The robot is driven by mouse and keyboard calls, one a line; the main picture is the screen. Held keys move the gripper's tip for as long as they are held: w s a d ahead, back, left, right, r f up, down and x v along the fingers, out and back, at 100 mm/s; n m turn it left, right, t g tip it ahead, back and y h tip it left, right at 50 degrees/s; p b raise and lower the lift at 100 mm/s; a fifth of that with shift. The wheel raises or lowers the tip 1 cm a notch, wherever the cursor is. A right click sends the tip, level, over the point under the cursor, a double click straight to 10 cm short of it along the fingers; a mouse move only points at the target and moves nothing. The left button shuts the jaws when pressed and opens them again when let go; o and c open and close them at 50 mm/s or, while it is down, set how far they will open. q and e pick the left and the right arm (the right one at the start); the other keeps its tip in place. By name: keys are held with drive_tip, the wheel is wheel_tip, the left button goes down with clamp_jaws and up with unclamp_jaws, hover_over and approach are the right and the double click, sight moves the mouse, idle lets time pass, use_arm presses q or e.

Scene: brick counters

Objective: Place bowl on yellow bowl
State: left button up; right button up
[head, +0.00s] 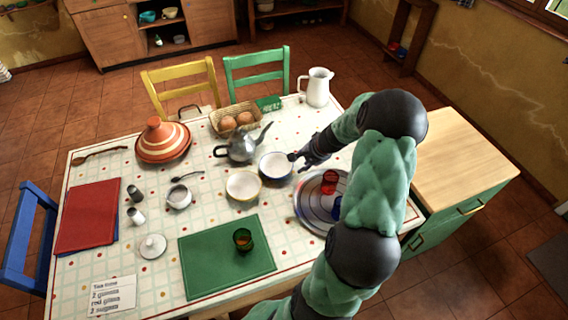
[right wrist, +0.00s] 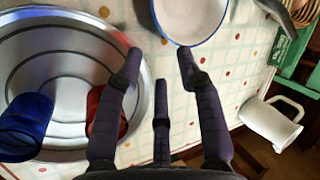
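A white bowl with a blue rim (head: 276,166) stands upright on the table, just right of and behind the yellow bowl (head: 243,186). The yellow bowl is pale inside with a yellow rim and appears empty. My right gripper (head: 302,161) is at the right side of the blue-rimmed bowl. In the right wrist view my right gripper's fingers (right wrist: 160,60) are spread with nothing between them. The blue-rimmed bowl (right wrist: 192,18) is at the top there, and one fingertip is close to its rim; I cannot tell whether they touch. My left gripper is not in view.
A grey teapot (head: 241,147) stands behind the bowls. A round metal tray (head: 309,207) with red and blue cups lies right, under my arm. A green mat (head: 205,270) with a glass lies in front. A white pitcher (head: 317,87) and bread basket (head: 221,126) stand behind.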

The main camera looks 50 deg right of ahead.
sight(289, 171)
drive_tip(key=x, duration=0.5)
drive_tip(key=shift+d+f, duration=0.1)
drive_tip(key=shift+f, duration=0.25)
drive_tip(key=x, duration=0.1)
drive_tip(key=b+x, duration=0.2)
drive_tip(key=x, duration=0.1)
drive_tip(key=shift+w+a, duration=0.2)
drive_tip(key=shift+a, duration=0.1)
drive_tip(key=shift+w+f, duration=0.3)
drive_tip(key=shift+f, duration=0.15)
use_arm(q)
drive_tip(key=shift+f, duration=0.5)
use_arm(e)
drive_tip(key=shift+r, duration=0.1)
clamp_jaws()
